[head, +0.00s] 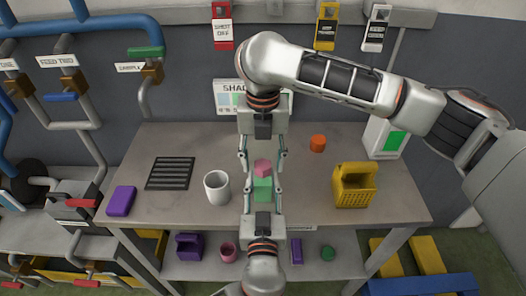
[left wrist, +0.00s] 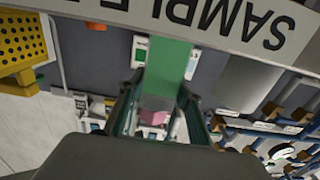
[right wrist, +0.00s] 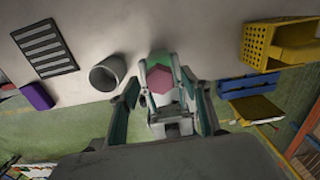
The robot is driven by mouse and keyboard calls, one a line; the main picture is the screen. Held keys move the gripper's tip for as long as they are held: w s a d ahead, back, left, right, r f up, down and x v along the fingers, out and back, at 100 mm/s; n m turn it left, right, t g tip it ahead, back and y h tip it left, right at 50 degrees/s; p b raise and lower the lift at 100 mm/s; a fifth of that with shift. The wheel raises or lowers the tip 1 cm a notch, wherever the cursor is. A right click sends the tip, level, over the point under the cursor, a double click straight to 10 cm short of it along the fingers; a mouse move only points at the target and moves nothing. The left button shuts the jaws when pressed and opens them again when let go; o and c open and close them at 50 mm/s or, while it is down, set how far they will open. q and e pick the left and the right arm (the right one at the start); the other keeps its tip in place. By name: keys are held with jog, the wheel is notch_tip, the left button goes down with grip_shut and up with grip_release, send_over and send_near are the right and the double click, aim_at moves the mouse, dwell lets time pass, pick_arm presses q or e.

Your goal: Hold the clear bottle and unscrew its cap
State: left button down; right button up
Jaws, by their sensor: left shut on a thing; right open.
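A green-looking bottle (head: 262,190) with a pink, faceted cap (head: 263,167) is at the middle of the table's front. My left gripper (head: 263,197) comes from the front, its fingers shut on the bottle's sides. In the left wrist view the green body (left wrist: 165,65) shows between the fingers, with the pink cap (left wrist: 155,130) beyond. My right gripper (head: 262,158) reaches down from the far side, open, its fingers on either side of the cap and apart from it. The right wrist view shows the cap (right wrist: 160,80) between the spread fingers; the bottle's lower part is mostly hidden.
A grey mug (head: 217,187) stands just left of the grippers. A black grille (head: 170,173) and a purple block (head: 121,201) lie farther left. A yellow caddy (head: 355,185) and an orange cylinder (head: 317,143) are to the right. Pipes run along the left wall.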

jog(key=shift+f, duration=0.1)
jog(key=c, duration=1.2)
jog(key=n, duration=0.5)
jog(key=shift+n, duration=0.6)
jog(key=n, duration=0.3)
jog(key=shift+n, duration=1.4)
